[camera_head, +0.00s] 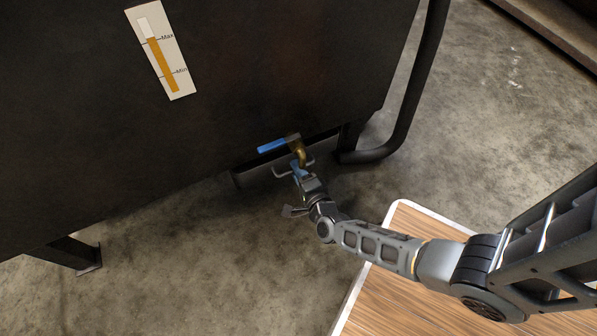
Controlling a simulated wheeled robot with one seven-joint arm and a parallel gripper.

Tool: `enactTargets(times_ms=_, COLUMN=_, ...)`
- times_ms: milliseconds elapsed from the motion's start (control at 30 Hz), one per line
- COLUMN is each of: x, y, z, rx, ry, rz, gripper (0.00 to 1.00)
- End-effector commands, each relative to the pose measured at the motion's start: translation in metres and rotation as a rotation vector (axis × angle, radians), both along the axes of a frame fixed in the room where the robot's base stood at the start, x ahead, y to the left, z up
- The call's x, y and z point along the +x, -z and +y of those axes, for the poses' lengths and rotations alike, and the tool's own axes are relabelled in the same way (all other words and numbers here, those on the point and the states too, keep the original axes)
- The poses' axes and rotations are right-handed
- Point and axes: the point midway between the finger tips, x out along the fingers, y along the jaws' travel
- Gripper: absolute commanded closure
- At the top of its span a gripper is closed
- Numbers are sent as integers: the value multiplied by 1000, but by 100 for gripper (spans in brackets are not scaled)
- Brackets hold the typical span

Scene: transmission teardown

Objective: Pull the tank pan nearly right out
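The tank pan (252,174) is a dark, shallow drawer under the lower edge of the big black tank (230,90). Only a narrow strip of its front shows, and the rest is hidden below the tank. A light grey U-shaped handle (279,173) stands out from its front. My gripper (298,173) is at this handle, beneath the brass spout. The fingers are small and partly covered by my wrist, so I cannot tell whether they close on the handle.
A valve with a blue lever (273,146) and a brass spout (300,154) sits just above the handle. A bent black tube leg (380,150) stands to the right. A wood-topped table (385,303) lies below my arm. The concrete floor (200,270) in front is clear.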

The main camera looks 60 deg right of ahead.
Motion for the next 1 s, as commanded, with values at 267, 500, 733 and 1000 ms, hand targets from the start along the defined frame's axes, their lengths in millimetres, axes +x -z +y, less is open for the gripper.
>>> enactTargets(times_ms=267, x=0, y=0, z=0, rx=0, ry=0, rz=0, gripper=90)
enactTargets(times_ms=500, x=0, y=0, z=0, rx=0, ry=0, rz=0, gripper=100)
enactTargets(times_ms=733, x=0, y=0, z=0, rx=0, ry=0, rz=0, gripper=100)
enactTargets(times_ms=1000, x=-3, y=0, z=5, rx=0, ry=0, rz=1, gripper=100)
